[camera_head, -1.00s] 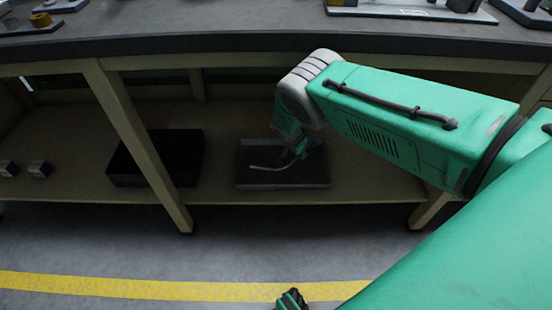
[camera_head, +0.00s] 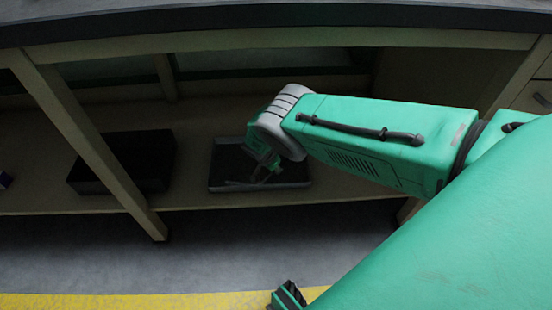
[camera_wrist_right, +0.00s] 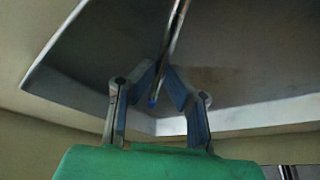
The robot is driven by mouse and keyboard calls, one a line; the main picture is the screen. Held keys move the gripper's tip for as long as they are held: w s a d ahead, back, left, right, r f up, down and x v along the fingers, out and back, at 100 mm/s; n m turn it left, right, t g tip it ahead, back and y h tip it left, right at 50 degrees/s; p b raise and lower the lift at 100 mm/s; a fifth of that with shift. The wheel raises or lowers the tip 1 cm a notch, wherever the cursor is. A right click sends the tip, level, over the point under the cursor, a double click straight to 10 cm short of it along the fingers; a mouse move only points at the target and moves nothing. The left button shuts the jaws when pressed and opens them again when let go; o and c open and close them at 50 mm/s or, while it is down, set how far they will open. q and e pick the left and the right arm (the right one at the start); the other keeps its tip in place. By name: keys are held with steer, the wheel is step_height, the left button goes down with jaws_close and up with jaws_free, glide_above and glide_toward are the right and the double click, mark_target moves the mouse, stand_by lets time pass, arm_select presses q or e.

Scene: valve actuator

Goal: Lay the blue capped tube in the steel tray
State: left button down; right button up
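The steel tray (camera_head: 295,185) is a shallow, dark tray with a thin rim on the lower shelf. It fills much of the right wrist view, where its pale rim (camera_wrist_right: 60,38) shows. My right gripper (camera_head: 262,172) reaches down over the tray. In the wrist view its two fingers (camera_wrist_right: 165,68) close in on the thin tube (camera_wrist_right: 178,22), which runs up between them and has a blue end (camera_wrist_right: 153,101) near me. The tube is faint in the head view, low over the tray's front left. Whether it touches the tray floor is unclear.
A black box (camera_head: 125,165) stands on the shelf left of the tray. A slanting table leg (camera_head: 90,145) rises in front of the shelf near it. The dark worktop edge (camera_head: 300,18) runs above my right arm. Bare shelf shows right of the tray.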

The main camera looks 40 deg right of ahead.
steer(key=o, duration=0.3)
steer(key=shift+a, duration=0.1)
steer(key=shift+a+r, duration=0.1)
steer(key=shift+r, duration=0.1)
steer(key=p+v, duration=0.6)
steer(key=v, duration=0.5)
steer(key=shift+a+r, duration=0.15)
steer(key=shift+r, duration=0.2)
steer(key=shift+s+f, duration=0.1)
